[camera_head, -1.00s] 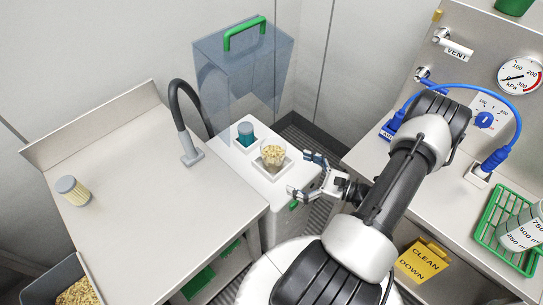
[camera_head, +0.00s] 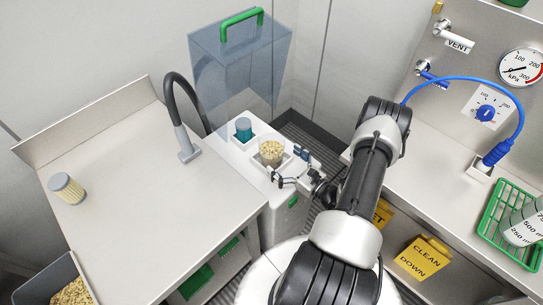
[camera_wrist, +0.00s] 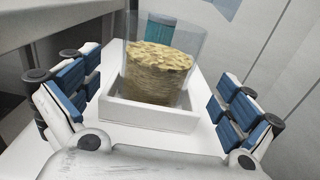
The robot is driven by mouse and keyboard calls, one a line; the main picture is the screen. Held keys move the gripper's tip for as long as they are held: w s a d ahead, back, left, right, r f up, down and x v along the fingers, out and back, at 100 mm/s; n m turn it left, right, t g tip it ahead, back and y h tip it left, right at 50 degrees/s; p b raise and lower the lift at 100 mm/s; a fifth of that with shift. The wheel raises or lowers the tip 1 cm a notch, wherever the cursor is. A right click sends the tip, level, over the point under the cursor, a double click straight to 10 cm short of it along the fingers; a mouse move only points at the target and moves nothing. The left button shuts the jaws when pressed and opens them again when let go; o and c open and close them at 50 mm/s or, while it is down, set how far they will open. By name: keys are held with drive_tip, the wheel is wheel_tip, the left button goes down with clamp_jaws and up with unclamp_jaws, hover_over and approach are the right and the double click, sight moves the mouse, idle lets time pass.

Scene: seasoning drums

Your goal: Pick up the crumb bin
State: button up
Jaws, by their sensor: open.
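The crumb bin (camera_head: 271,152) is a clear round cup filled with pale tan crumbs. It stands upright in a shallow square white holder on the white unit in the middle. In the wrist view the bin (camera_wrist: 160,74) is centred ahead, between the fingers, with its base inside the white holder (camera_wrist: 150,117). My gripper (camera_head: 288,166) is open and empty, just in front of the bin. In the wrist view my gripper's blue-padded fingers (camera_wrist: 152,103) stand wide apart on either side, not touching the bin.
A teal container (camera_head: 243,130) sits behind the bin in its own holder. A clear raised cover with a green handle (camera_head: 241,24) stands behind. A black hose (camera_head: 178,110) rises from the left counter (camera_head: 130,190). The right bench (camera_head: 430,150) is close to my arm.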

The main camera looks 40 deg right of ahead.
sight(263, 145)
drive_tip(key=shift+w+a+b, duration=0.2)
drive_tip(key=shift+w+b, duration=0.25)
drive_tip(key=shift+w, duration=0.95)
drive_tip(key=shift+w+a+b, duration=0.15)
drive_tip(key=shift+w+b, duration=0.25)
drive_tip(key=shift+w, duration=0.95)
drive_tip(key=c, duration=1.3)
